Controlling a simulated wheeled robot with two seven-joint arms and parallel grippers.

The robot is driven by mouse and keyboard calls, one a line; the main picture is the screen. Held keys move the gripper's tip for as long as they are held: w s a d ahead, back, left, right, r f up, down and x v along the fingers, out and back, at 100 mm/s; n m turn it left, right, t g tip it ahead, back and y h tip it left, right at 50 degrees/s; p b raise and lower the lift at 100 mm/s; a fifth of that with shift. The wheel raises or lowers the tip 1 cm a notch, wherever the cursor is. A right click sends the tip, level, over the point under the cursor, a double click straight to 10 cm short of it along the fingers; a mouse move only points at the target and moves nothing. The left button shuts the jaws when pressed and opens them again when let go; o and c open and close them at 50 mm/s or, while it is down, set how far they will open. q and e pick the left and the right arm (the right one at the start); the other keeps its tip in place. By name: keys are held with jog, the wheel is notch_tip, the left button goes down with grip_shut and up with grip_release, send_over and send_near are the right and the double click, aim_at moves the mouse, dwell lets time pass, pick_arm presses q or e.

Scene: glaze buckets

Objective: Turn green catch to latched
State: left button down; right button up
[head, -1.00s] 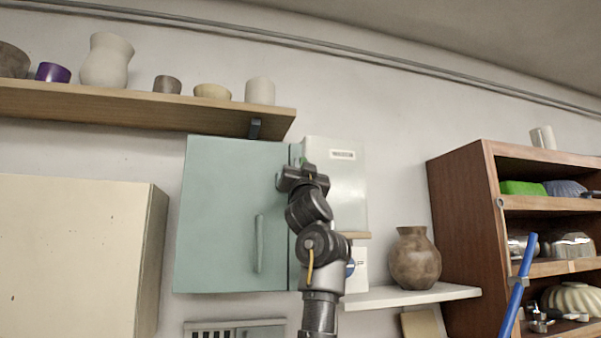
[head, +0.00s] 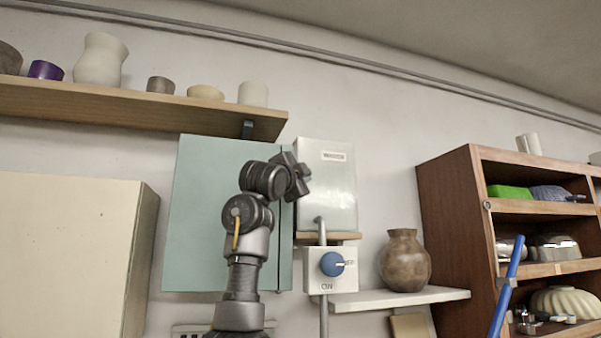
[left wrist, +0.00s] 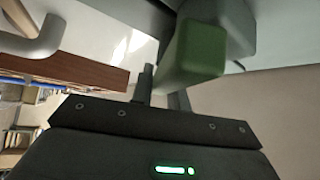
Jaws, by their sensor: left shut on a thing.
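The green catch (left wrist: 195,52) is a green block that shows close up in the left wrist view, at the ends of my gripper's fingers. My left gripper (head: 297,180) is at the right edge of the pale green cabinet door (head: 215,225), and its fingers also show in the left wrist view (left wrist: 163,85). It is shut on the catch. In the head view the gripper hides the catch, so I cannot tell its exact angle. The door looks closed. My right gripper is not in view.
A white box (head: 328,185) is right of the gripper, above a switch box with a blue knob (head: 332,264). A brown vase (head: 404,262) stands on a low shelf. A cream cabinet (head: 65,255) is at left, and a wooden shelf (head: 130,107) with pots is above.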

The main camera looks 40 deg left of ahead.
pick_arm(q)
jog(key=shift+w+d+f+m+g+h, duration=0.15)
jog(key=shift+m+g+h, duration=0.1)
jog(key=shift+m+g, duration=0.25)
jog(key=shift+s+a+f+m+g+h, duration=0.15)
jog(key=shift+m+g+h, duration=0.15)
jog(key=shift+m, duration=0.4)
jog(key=shift+w+d+f+m+g+h+p, duration=0.15)
jog(key=shift+f+m+g+p, duration=0.15)
jog(key=shift+m+g, duration=0.15)
jog(key=shift+f+m+g+h+p, duration=0.1)
jog(key=shift+f+m+g+p, duration=0.2)
jog(key=shift+m, duration=0.25)
jog(key=c, duration=1.4)
grip_release()
jog(key=shift+o, duration=0.2)
jog(key=shift+r, duration=0.1)
jog(key=shift+s+b, duration=0.35)
jog(key=shift+b, duration=0.1)
jog(key=s+d+b, duration=0.2)
jog(key=s+b, duration=0.4)
jog(key=s, duration=0.4)
jog(key=shift+b, duration=0.3)
